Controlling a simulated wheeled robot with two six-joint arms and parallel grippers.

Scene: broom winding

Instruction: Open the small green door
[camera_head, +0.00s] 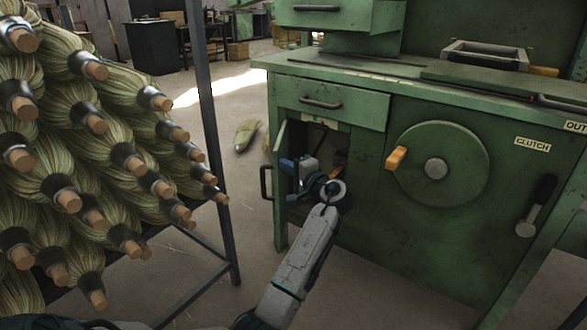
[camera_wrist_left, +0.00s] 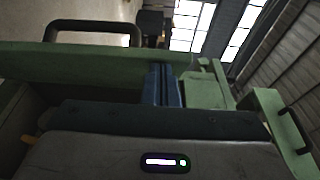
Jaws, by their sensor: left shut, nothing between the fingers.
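The small green door (camera_head: 279,160) hangs at the left of the green machine's front, under a drawer. It stands swung outward, seen nearly edge-on, with its black handle (camera_head: 266,183) facing left. A dark compartment (camera_head: 325,145) shows behind it. My left gripper (camera_head: 289,163) is at the opening, on the inner side of the door, with its blue fingers shut and empty. In the left wrist view, the closed fingers (camera_wrist_left: 163,84) point at the door panel (camera_wrist_left: 90,65), and the handle (camera_wrist_left: 92,28) shows beyond it. Whether they touch the panel is unclear. My right gripper is not in view.
The drawer (camera_head: 330,110) above the compartment is shut. A round disc with an orange knob (camera_head: 397,158) and a black lever (camera_head: 536,205) are to the right. A rack of broom bundles (camera_head: 90,150) stands at left, with open floor (camera_head: 190,255) between.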

